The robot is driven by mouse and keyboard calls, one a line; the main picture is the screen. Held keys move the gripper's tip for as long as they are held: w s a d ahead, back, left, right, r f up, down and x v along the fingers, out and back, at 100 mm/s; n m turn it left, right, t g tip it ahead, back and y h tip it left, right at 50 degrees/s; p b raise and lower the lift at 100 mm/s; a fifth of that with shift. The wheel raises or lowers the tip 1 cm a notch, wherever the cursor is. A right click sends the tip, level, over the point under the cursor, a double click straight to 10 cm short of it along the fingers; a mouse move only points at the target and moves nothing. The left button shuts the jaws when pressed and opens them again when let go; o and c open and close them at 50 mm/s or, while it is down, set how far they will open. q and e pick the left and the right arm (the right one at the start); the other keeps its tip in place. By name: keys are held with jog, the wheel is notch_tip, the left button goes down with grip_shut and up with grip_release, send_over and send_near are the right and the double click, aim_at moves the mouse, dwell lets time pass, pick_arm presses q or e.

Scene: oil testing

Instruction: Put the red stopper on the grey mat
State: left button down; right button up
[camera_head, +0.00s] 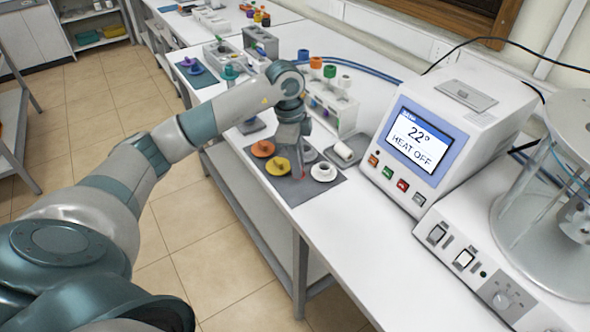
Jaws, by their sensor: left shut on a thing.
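The grey mat (297,193) lies on the white bench near its front edge, left of the heater unit. An orange stopper (263,148), a yellow stopper (277,166) and a white stopper (323,172) rest on it. My left gripper (298,174) points down over the middle of the mat, between the yellow and white stoppers. It is shut on the red stopper, of which only a thin red trace shows at the fingertips. The gripper hides the rest, and I cannot tell whether the stopper touches the mat. My right gripper is out of view.
A heater unit (440,140) reading "22° HEAT OFF" stands right of the mat. Behind the mat are a white rack (335,108) with coloured caps and a white cylinder (344,151). The mat's front part is bare. A glass vessel (545,215) stands far right.

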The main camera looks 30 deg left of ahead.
pick_arm(q)
jog(key=shift+a+f, duration=0.25)
jog(key=shift+a, duration=0.15)
jog(key=shift+s+f, duration=0.1)
notch_tip(320, 180, down, 3)
jog(key=shift+r+p, duration=0.2)
jog(key=shift+p, duration=0.7)
jog(key=shift+f, duration=0.6)
jog(key=shift+f, duration=0.15)
jog(key=c, duration=1.6)
grip_release()
jog(key=shift+r, duration=0.2)
